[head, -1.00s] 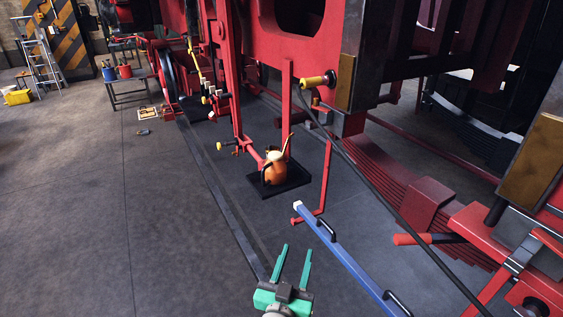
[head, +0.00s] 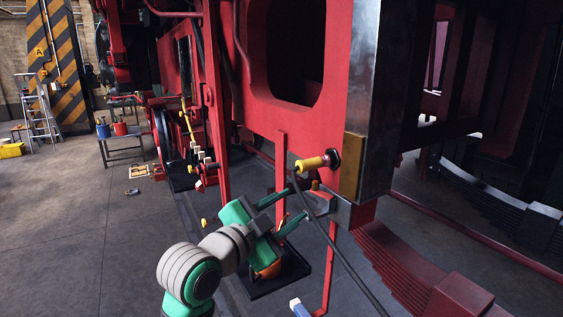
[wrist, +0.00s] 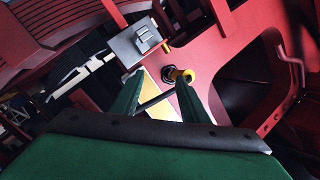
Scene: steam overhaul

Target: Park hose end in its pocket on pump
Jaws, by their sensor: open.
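The hose end (head: 311,164) is a yellow cylinder sticking out of a dark round fitting (head: 334,159) on the red frame. A black hose (head: 330,240) hangs from it towards the floor. In the wrist view the hose end (wrist: 184,75) shows by the right fingertip, and a dark bar, seemingly the hose (wrist: 155,100), crosses between the fingers. My gripper (head: 299,201) is open, its fingertips just below and left of the hose end; contact cannot be told. The orange pump (head: 268,271) stands on a black tray (head: 293,268), mostly hidden behind my gripper. Its pocket is not visible.
The red frame (head: 305,110) with a brass plate (head: 352,167) rises close behind my gripper. A thin red post (head: 328,270) and a blue bar's end (head: 298,307) stand near the tray.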

